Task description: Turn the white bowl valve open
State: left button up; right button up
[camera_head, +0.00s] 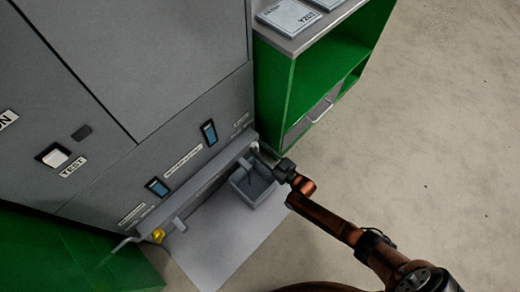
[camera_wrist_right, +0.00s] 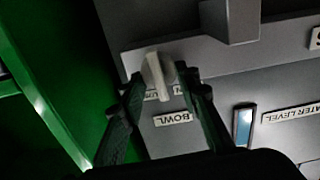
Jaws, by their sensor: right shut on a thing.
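The white bowl valve (camera_wrist_right: 157,76) is a small pale lever on the grey pipe bar, above the "BOWL" label (camera_wrist_right: 172,118) in the right wrist view. It also shows small in the head view (camera_head: 255,147), at the right end of the bar. My right gripper (camera_wrist_right: 160,82) has one finger on each side of the lever and is shut on it. In the head view my right gripper (camera_head: 268,154) reaches the valve from the lower right. The fingers partly cover the label behind the lever. My left gripper is not in view.
A grey open bin (camera_head: 262,193) stands on the pale mat below the bar (camera_head: 205,180). A yellow valve (camera_head: 158,235) is at the bar's left end. A green cabinet (camera_head: 268,90) stands close beside the valve. Bare floor (camera_head: 440,130) lies to the right.

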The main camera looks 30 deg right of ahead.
jog(key=n, duration=0.3)
jog(key=shift+a+n, duration=0.15)
jog(key=shift+n, duration=0.15)
jog(key=shift+s+a+f+n, duration=0.1)
jog(key=shift+f+n, duration=0.05)
jog(key=shift+n, duration=2.15)
jog(key=o, duration=1.2)
jog(key=shift+c, duration=0.2)
jog(key=shift+s, duration=0.2)
jog(key=v, duration=1.1)
jog(key=shift+s, duration=0.3)
